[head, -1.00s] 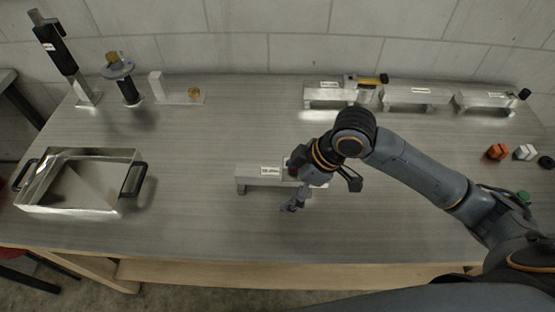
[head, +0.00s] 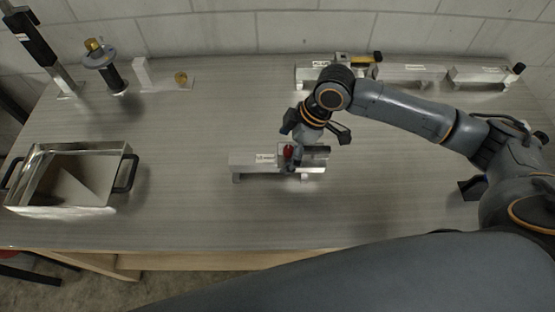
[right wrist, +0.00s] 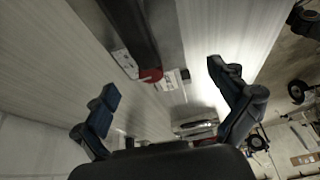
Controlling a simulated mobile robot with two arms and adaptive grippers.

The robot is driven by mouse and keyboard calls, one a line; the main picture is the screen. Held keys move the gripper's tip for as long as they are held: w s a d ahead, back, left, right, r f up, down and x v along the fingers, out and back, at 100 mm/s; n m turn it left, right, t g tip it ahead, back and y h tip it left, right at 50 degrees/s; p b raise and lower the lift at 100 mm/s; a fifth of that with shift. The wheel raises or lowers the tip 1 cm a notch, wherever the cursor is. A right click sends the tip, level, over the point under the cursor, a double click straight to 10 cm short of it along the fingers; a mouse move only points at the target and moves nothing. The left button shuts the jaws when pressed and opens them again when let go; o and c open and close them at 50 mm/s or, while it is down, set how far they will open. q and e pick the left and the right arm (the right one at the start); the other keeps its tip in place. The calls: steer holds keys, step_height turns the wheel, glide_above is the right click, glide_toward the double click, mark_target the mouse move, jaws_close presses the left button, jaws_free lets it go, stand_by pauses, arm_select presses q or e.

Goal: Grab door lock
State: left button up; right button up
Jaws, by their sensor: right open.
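A silver metal piece with a white label and a red knob, which looks like the door lock (head: 248,160), lies at the middle of the table in the head view. Its red part (right wrist: 151,75) shows in the right wrist view beside a white label and a dark bar. My right gripper (head: 316,133) is open and empty, just above and behind the right half of the piece. In the right wrist view, its spread fingers (right wrist: 165,82) stand on either side of the red part, apart from it. My left gripper is not in view.
Several similar silver pieces (head: 412,73) line the back right edge by the wall. A metal tray with black handles (head: 128,172) stands at the left. Upright parts (head: 113,78) stand at the back left. The table around the centre piece is clear.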

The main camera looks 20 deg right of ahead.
mark_target(283, 153)
steer(key=p+x, duration=0.1)
steer(key=x, duration=0.3)
steer(key=shift+w+d+f, duration=0.1)
steer(key=shift+w+f, duration=0.1)
steer(key=shift+f, duration=0.45)
steer(key=c, duration=1.9)
steer(key=shift+r, duration=0.1)
steer(key=shift+c, duration=0.2)
